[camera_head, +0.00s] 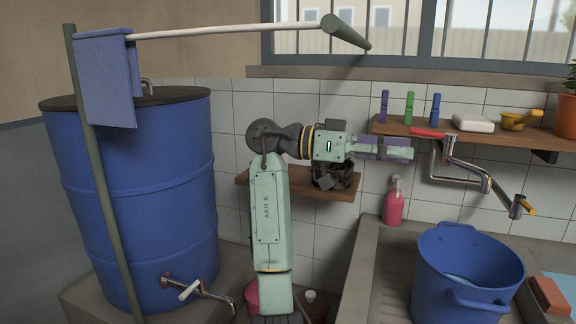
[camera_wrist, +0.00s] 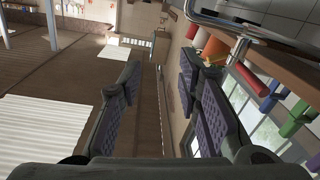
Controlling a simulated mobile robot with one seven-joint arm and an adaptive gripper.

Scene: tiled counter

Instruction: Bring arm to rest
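My pale green arm rises from the bottom of the head view and bends right at the elbow. The gripper looks clear of the shelf, but its exact gap cannot be told.
The shelf (camera_head: 470,137) holds purple, green and blue pegs, soap (camera_head: 473,123), a yellow scoop and a plant pot. A red-handled tap (camera_head: 462,172) juts below it. A blue barrel (camera_head: 140,200) stands left; a blue bucket (camera_head: 462,275) stands in the sink. A rod crosses overhead.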

